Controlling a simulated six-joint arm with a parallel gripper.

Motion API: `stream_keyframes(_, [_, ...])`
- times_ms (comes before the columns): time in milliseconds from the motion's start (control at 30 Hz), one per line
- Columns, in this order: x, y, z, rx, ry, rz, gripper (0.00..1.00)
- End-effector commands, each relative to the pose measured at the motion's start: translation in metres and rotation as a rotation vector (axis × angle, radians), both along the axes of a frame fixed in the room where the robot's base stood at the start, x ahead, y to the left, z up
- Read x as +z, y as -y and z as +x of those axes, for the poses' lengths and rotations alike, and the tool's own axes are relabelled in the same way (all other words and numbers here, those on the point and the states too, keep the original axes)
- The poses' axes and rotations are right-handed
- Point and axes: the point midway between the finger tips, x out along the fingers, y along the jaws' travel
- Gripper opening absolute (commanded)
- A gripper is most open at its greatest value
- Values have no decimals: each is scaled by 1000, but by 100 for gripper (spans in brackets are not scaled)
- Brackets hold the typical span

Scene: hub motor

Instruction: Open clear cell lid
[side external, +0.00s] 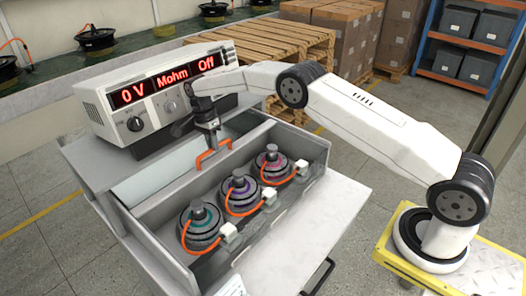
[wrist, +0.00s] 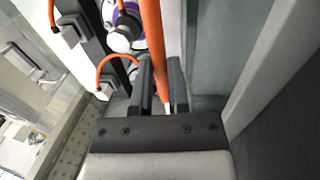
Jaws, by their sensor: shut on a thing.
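My gripper (side external: 210,136) is above the rear of the grey test cell (side external: 117,222), its fingers pointing down. It is shut on the orange handle (side external: 200,160) of the clear lid. In the wrist view the orange handle (wrist: 153,40) runs between the two dark fingers (wrist: 162,88). A pale see-through panel (side external: 160,172), apparently the clear lid, shows behind the motors; its exact tilt is hard to tell. Three hub motors, with teal (side external: 200,226), purple (side external: 239,190) and magenta (side external: 271,164) tops, sit in a row in the cell, each with an orange cable.
A meter (side external: 155,92) reading "0 V", "Mohm" and "Off" stands behind the cell, close to my wrist. White connectors (side external: 228,231) line the cell's front side. Pallets (side external: 262,50), cartons (side external: 340,40) and a shelf with bins (side external: 478,30) are in the background.

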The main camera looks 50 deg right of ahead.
Motion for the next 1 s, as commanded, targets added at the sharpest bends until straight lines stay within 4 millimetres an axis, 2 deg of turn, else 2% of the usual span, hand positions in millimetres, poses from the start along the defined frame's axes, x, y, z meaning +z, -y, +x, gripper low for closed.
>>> stream_keyframes(233, [1,0,9,0,4,0,0])
stream_keyframes(733, [2,0,11,0,4,0,0])
stream_keyframes(767, [2,0,11,0,4,0,26])
stream_keyframes(833, [2,0,10,0,4,0,49])
stream_keyframes(867, [1,0,10,0,3,0,55])
stream_keyframes(1000, [1,0,10,0,2,0,55])
